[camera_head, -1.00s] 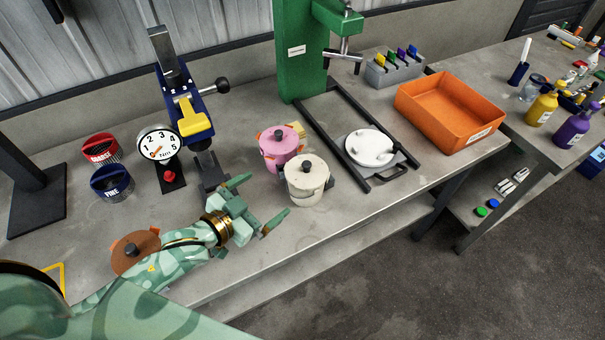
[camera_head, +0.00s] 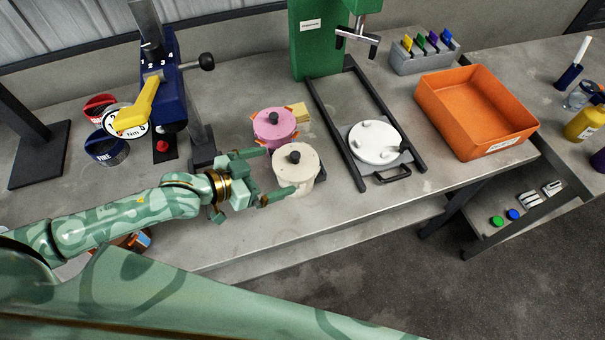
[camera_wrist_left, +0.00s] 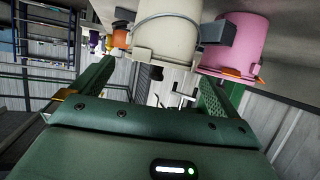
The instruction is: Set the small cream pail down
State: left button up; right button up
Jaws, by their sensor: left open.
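The small cream pail (camera_head: 298,178), with a dark lid knob, stands upright on the grey workbench (camera_head: 345,206), close to its front edge. My left gripper (camera_head: 272,172) is open at the pail's left side, one finger on its far side and one on its near side. I cannot tell whether the fingers touch it. In the left wrist view the cream pail (camera_wrist_left: 168,35) appears upside down, ahead of and between the spread fingers. A pink pail (camera_head: 272,133) with orange side tabs stands just behind it. My right gripper is not in view.
A black frame with a white round plate (camera_head: 375,142) lies right of the pails, under a green press (camera_head: 312,60). An orange tray (camera_head: 440,100) stands farther right. A blue device with a yellow lever (camera_head: 138,108) stands left.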

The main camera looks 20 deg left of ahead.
aim_at(290, 164)
pick_arm(q)
jog(key=shift+w+d+f, duration=0.3)
jog(key=shift+w+d, duration=0.15)
jog(key=shift+w, duration=0.05)
jog(key=b+x, duration=0.1)
jog(key=x, duration=0.4)
jog(key=shift+w+d+r+b, duration=0.1)
jog(key=shift+w+b, duration=0.05)
jog(key=shift+b, duration=0.25)
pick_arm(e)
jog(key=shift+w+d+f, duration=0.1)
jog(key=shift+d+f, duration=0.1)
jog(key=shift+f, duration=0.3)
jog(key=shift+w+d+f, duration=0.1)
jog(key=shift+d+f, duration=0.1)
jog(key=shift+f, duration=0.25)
pick_arm(q)
jog(key=c, duration=1.3)
jog(key=shift+r, duration=0.15)
jog(key=shift+c, duration=1.1)
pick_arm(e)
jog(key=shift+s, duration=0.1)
